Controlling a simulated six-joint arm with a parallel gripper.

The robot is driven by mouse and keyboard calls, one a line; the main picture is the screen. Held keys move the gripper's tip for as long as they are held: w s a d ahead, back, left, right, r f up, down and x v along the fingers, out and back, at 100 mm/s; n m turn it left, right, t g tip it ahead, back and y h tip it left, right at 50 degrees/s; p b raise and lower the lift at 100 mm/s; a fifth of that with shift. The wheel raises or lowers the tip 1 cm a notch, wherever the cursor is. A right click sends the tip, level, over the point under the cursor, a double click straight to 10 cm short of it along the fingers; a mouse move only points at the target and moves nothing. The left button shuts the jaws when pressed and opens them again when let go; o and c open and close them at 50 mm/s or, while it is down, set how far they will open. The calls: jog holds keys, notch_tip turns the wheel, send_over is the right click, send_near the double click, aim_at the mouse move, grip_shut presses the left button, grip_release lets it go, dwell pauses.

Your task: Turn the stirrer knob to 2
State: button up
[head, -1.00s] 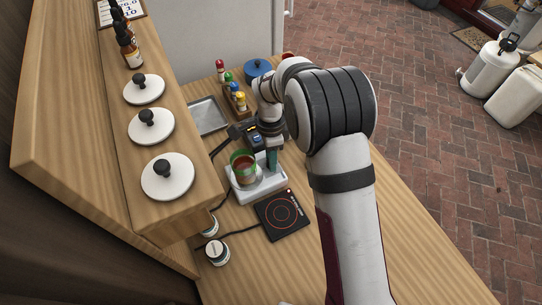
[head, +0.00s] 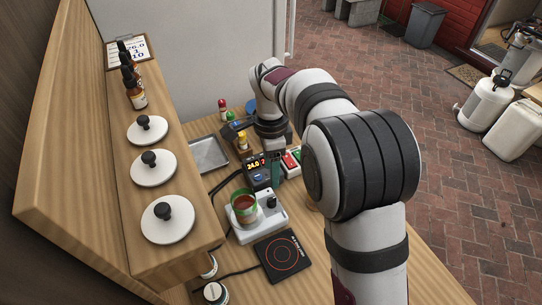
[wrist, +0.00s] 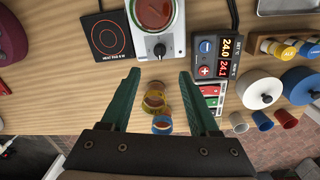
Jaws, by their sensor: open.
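The stirrer (head: 246,236) is a white box on the wooden counter, with a green-rimmed vessel of reddish-brown liquid (head: 243,204) on top. Its dark knob (head: 272,202) sits on the side nearer my gripper. In the wrist view the knob (wrist: 160,50) shows at the stirrer's lower end, with a light pointer mark; the setting is too small to read. My gripper (wrist: 159,74) has two teal fingers, open and empty. In the wrist view the knob appears between and just beyond the fingertips, apart from them. In the head view one teal finger (head: 276,172) shows behind the stirrer.
A black hot plate (wrist: 106,37) lies beside the stirrer. A temperature controller (wrist: 213,55) reading 24.0 and 24.1 stands on its other side. Small coloured cups (wrist: 157,103) are near the counter edge. White lids (head: 153,168) line the raised shelf.

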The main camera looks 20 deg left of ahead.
notch_tip(320, 180, up, 5)
jog(key=shift+f, duration=0.2)
jog(key=s+d+r+n, duration=0.1)
jog(key=s+d+r, duration=0.15)
jog(key=d, duration=0.25)
jog(key=s+d+r+n, duration=0.1)
jog(key=s+d+r, duration=0.15)
jog(key=d, duration=0.25)
jog(key=s+d+f+n, duration=0.1)
jog(key=s+d, duration=0.2)
jog(key=s, duration=0.3)
jog(key=s+d+f+n+y, duration=0.1)
jog(key=s+d, duration=0.3)
jog(key=s, duration=0.3)
jog(key=s+d+f+n+y, duration=0.1)
jog(key=s+d+f, duration=0.1)
jog(key=s, duration=0.5)
jog(key=shift+d+n, duration=0.4)
jog(key=shift+d, duration=0.4)
